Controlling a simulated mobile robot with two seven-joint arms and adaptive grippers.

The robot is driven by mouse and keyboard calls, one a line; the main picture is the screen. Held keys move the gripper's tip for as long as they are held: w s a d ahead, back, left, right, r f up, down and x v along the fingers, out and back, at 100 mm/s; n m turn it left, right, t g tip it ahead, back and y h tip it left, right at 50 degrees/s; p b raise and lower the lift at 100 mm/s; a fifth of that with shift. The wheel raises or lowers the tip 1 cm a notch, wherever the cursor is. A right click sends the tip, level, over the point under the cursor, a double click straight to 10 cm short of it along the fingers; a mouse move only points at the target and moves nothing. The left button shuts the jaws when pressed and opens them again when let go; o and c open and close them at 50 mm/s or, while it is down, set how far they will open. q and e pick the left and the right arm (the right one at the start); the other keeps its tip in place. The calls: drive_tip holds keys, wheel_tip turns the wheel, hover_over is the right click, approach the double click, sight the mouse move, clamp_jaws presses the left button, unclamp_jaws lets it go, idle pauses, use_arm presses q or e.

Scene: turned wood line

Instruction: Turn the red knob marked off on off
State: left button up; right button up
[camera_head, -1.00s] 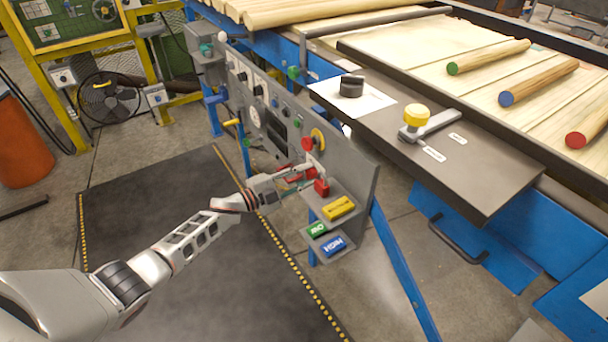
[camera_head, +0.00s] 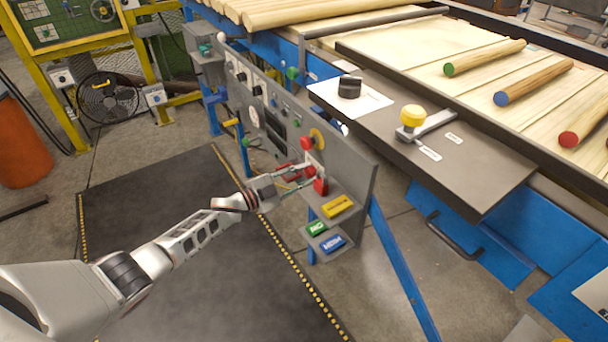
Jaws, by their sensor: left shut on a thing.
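The grey control panel (camera_head: 355,165) stands on blue legs and faces left. A red knob (camera_head: 287,172) sits low on the panel, partly covered by my left gripper (camera_head: 301,177). My left gripper reaches it from the left and is shut on it. The off and on marks are too small to read. My right gripper is out of view.
Dials and switches line the panel's far end. The table (camera_head: 470,185) behind has a yellow-knobbed lever (camera_head: 412,116). The dark floor mat (camera_head: 170,230) is clear.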

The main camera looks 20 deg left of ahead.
use_arm(q)
drive_tip(key=shift+a, duration=0.1)
drive_tip(key=o, duration=1.1)
drive_tip(key=v, duration=1.2)
